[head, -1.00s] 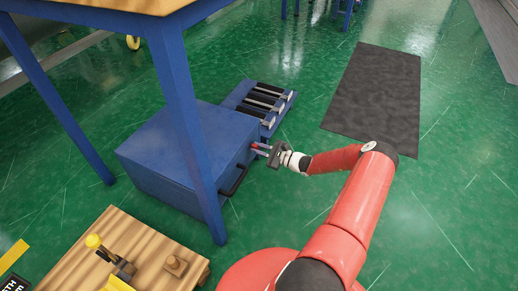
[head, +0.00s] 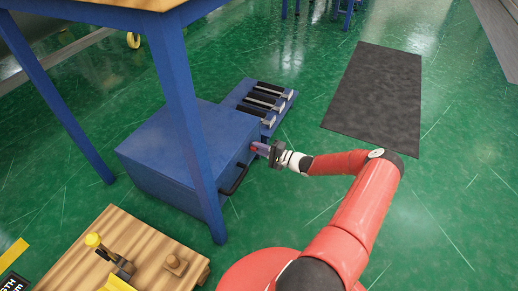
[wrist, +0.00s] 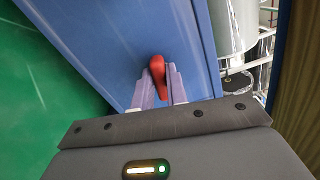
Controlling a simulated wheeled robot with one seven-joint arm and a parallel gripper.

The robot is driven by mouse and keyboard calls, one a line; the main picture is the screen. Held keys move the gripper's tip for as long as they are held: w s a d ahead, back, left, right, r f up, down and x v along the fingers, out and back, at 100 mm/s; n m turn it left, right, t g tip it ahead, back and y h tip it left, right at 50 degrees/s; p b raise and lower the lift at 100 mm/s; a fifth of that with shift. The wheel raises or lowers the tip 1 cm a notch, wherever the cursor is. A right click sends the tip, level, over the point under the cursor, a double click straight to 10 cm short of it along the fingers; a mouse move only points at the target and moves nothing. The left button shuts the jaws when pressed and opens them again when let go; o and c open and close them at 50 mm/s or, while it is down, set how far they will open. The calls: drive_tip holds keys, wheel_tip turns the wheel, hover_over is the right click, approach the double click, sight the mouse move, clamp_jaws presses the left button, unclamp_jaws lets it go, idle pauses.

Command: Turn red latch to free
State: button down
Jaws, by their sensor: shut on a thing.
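The red latch (wrist: 157,70) is on the front face of a blue cabinet (wrist: 120,40) and lies between my fingertips in the wrist view. My gripper (wrist: 160,88) is shut on the latch, with its fingers on both sides of it. In the head view, my gripper (head: 262,149) reaches the right-hand face of the blue cabinet (head: 165,140) near its upper edge. The latch shows there only as a small red spot (head: 254,149), partly hidden by the fingers. A dark bar handle (head: 236,179) is on the same face, below and left of my gripper.
A blue rack with several dark rolls (head: 265,100) stands behind the cabinet. A blue table leg (head: 185,130) rises close in front of the cabinet. A wooden board with a yellow-knobbed clamp (head: 94,240) is at lower left. Green floor and a dark mat (head: 375,95) lie to the right.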

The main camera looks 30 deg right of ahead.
drive_tip(key=shift+f+n, duration=0.1)
drive_tip(key=shift+n, duration=0.9)
drive_tip(key=c, duration=1.4)
unclamp_jaws()
drive_tip(key=v, duration=0.7)
drive_tip(key=shift+s+d+p, duration=0.2)
drive_tip(key=shift+s+p, duration=0.15)
